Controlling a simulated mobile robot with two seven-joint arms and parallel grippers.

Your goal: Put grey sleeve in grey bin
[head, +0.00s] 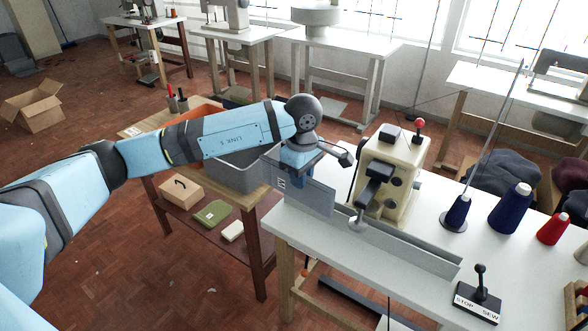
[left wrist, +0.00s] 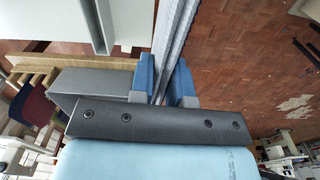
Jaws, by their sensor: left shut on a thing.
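The grey bin (head: 232,178) stands on the wooden side table, left of the gripper and partly hidden behind my left arm. The sleeve is outside the bin, to its right. My right gripper is not in view.
A cream buttonhole machine (head: 398,170) stands close to the right of the gripper, with a long grey trough (head: 420,250) before it. Thread cones (head: 510,208) and a stop/sew lever (head: 479,290) are farther right. An orange bin (head: 203,112) sits behind my arm.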

